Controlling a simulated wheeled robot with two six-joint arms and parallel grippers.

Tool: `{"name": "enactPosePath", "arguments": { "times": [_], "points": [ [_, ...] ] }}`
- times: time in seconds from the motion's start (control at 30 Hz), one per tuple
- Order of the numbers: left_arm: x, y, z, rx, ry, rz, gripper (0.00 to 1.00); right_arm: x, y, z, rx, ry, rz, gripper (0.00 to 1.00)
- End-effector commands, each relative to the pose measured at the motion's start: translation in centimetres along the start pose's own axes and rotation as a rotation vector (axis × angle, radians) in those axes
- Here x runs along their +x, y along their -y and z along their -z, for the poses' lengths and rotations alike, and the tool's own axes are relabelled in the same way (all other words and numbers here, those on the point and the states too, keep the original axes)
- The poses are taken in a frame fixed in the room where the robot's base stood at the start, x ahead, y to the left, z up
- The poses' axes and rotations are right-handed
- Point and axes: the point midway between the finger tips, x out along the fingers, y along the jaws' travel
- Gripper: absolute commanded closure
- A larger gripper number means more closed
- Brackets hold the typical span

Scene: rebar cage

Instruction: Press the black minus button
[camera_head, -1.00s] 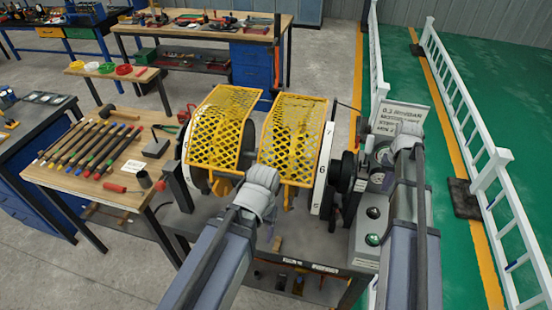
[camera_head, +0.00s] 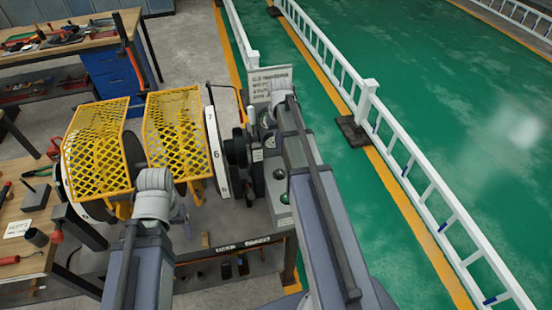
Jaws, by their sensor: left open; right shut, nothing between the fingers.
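The grey control box (camera_head: 270,187) stands at the right end of the machine with two yellow mesh guards. I cannot tell which control is the black minus button. My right gripper (camera_head: 280,92) is shut and empty, over the far end of the box by the sign; its fingertips are hard to make out. My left gripper (camera_head: 155,184) is open, in front of the yellow guards; its wrist mostly hides its fingers.
Yellow mesh guards (camera_head: 97,150) and a numbered white dial (camera_head: 216,150) are left of the box. A printed sign (camera_head: 269,84) stands behind it. A white railing (camera_head: 400,165) runs along the green floor at right. A wooden tool table (camera_head: 22,235) is at left.

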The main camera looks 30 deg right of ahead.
Motion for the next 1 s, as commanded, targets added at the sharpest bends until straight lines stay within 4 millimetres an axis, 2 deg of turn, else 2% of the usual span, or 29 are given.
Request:
{"name": "enactPosePath", "arguments": {
  "times": [0.27,1.0],
  "points": [
    [2.1,-0.2,0.1,0.004,0.000,0.001,0.24,2.1,0.0,0.0,0.000,0.000,0.000,1.00],
    [12.3,-1.1,0.7,0.009,0.000,0.002,0.24,12.4,0.0,0.0,0.000,0.000,0.000,1.00]
  ]
}}
